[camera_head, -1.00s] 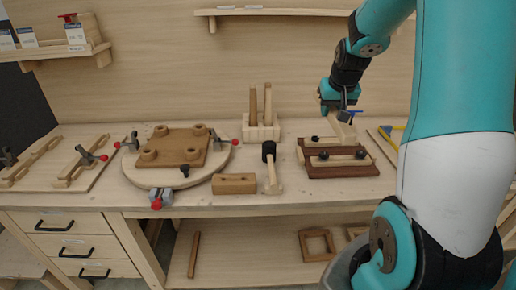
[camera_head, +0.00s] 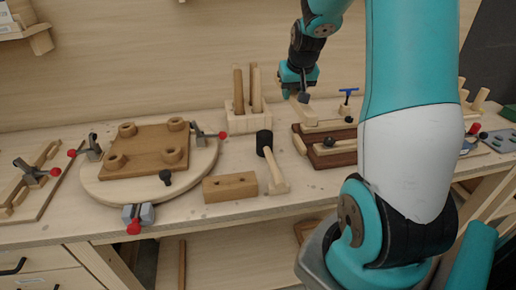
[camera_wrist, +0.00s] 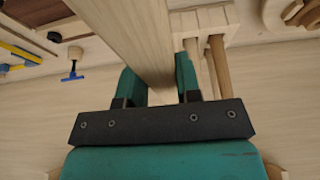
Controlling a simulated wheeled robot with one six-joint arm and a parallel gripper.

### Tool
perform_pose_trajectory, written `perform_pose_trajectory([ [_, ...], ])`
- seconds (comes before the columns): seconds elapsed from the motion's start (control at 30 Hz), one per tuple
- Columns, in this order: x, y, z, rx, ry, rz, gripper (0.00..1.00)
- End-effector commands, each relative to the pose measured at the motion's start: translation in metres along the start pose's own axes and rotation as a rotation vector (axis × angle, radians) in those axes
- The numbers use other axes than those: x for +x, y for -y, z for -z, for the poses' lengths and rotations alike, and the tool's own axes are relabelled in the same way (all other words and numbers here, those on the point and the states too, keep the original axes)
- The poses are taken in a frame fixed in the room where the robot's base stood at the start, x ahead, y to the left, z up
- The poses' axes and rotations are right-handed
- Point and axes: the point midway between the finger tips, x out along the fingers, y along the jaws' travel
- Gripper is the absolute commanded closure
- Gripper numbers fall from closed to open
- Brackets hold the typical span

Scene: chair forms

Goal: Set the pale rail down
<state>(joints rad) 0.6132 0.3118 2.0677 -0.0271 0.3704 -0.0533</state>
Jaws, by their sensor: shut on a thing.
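The pale rail (camera_head: 303,112) is a light wooden bar in my gripper (camera_head: 299,96). My gripper is shut on it near the back of the bench, above the far left part of the dark red-brown fixture (camera_head: 338,160). In the wrist view the rail (camera_wrist: 128,30) runs from between the green fingers (camera_wrist: 160,82) to the top edge. The fixture carries pale bars and black knobs. I cannot tell whether the rail's lower end touches the fixture. My arm hides the fixture's right part.
A block with upright wooden handles (camera_head: 237,118) stands just left of my gripper. A black-headed mallet (camera_head: 273,165) and a drilled block (camera_head: 230,187) lie in front. A round board with clamps (camera_head: 100,192) is at left. A blue-handled clamp (camera_head: 346,102) stands right of my gripper.

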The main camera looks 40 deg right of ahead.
Motion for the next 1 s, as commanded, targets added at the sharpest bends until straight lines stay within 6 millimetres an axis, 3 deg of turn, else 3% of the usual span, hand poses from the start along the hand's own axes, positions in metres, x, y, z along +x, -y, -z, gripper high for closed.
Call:
perform_pose_trajectory([
  [0.27,0.028,-0.001,-0.012,0.001,0.003,0.000,0.96],
  [0.73,0.141,-0.004,-0.060,0.005,0.006,-0.002,0.96],
  [1.0,0.169,-0.003,-0.070,0.005,0.002,-0.002,0.96],
])
